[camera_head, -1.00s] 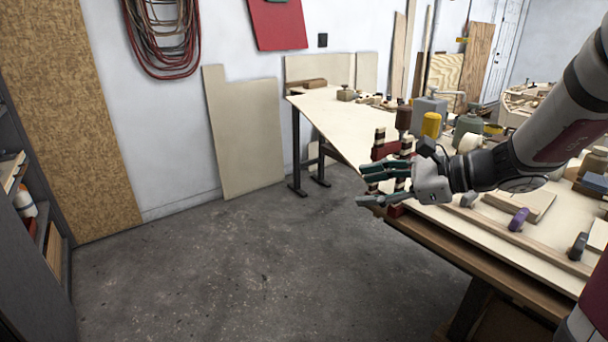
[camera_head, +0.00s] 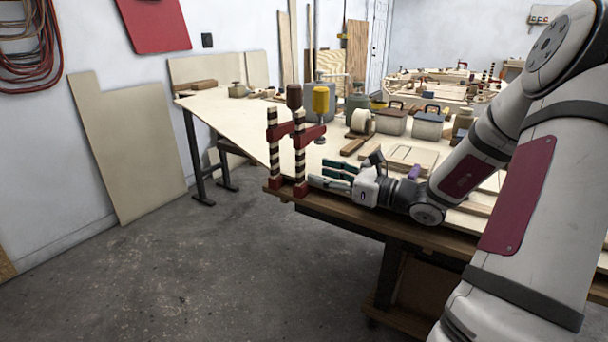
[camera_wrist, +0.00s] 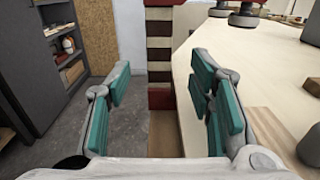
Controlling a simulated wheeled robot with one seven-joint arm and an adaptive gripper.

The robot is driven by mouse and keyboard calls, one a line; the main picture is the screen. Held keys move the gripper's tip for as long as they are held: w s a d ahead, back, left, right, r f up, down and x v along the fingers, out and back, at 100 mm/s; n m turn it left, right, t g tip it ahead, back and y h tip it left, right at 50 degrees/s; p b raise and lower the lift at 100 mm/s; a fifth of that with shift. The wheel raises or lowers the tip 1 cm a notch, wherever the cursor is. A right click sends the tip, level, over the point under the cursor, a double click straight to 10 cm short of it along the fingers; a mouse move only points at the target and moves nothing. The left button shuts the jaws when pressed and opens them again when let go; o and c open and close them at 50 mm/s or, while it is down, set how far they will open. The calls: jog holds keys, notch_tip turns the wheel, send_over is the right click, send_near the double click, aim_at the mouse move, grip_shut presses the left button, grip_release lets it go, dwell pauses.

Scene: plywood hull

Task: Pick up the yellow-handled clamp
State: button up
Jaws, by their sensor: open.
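The yellow-handled clamp (camera_head: 300,160) stands upright at the near table edge in the head view. It has a striped bar, red jaws and a yellow handle (camera_head: 320,100). My gripper (camera_head: 330,176) is open and empty, just right of the bar's lower part, pointing at it. In the wrist view a striped bar (camera_wrist: 159,50) with a red lower jaw (camera_wrist: 161,98) appears between my spread green-padded fingers (camera_wrist: 160,98). It looks beyond the fingertips, with no contact visible. Its handle is out of that view.
A similar clamp with a brown handle (camera_head: 294,96) stands close on the left. Wooden pieces (camera_head: 408,156), a tape roll (camera_head: 361,121) and grey boxes (camera_head: 428,125) lie on the table behind my gripper. Floor left of the table is clear.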

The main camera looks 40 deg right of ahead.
aim_at(303, 168)
jog(key=shift+b+x, duration=0.75)
jog(key=shift+x, duration=2.7)
grip_shut()
